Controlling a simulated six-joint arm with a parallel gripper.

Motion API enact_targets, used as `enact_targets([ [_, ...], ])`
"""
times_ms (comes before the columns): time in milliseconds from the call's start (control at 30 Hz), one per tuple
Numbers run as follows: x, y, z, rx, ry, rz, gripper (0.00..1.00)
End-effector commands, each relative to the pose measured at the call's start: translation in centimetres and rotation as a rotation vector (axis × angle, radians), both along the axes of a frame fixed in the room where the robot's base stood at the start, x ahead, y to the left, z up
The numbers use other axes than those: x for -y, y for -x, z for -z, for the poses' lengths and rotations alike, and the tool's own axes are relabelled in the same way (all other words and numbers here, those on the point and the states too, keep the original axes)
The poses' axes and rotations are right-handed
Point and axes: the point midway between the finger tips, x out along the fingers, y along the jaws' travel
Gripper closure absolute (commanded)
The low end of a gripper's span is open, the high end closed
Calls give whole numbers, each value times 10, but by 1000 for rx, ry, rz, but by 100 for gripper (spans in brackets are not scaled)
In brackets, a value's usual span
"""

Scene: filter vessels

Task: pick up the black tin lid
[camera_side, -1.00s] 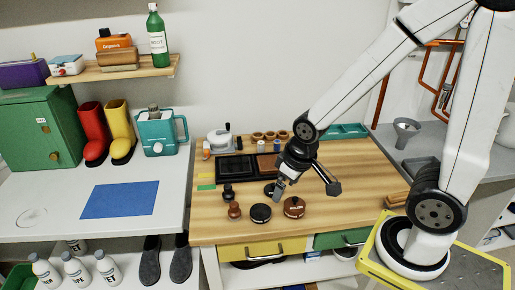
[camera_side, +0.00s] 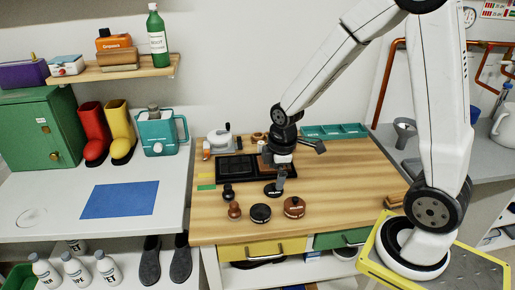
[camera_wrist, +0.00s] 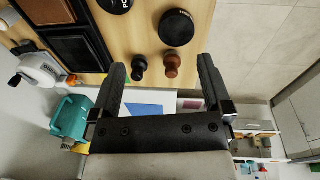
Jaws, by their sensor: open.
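Two flat round black pieces lie on the wooden bench top: a front one (camera_side: 260,213) and a rear one (camera_side: 271,191). Both bear pale lettering too small to read fully, and I cannot tell which is the black tin lid. In the wrist view the front disc (camera_wrist: 176,28) is whole, and the rear disc (camera_wrist: 115,4) is cut by the top edge. My gripper (camera_side: 281,182) points down over or just behind the rear disc and hides part of it. In the wrist view its fingers (camera_wrist: 162,68) are wide apart with nothing held.
A black-handled piece (camera_side: 228,192) and a brown-handled one (camera_side: 234,210) stand at the left. Dark trays (camera_side: 236,167) lie behind. The bench's right side (camera_side: 360,185) is clear.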

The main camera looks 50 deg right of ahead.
Motion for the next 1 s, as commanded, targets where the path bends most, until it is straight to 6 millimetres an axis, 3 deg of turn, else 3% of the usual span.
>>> enact_targets([
  [700,59,-46,39,-108,52,-847,0],
  [1000,71,-52,48,-122,50,-1025,0],
])
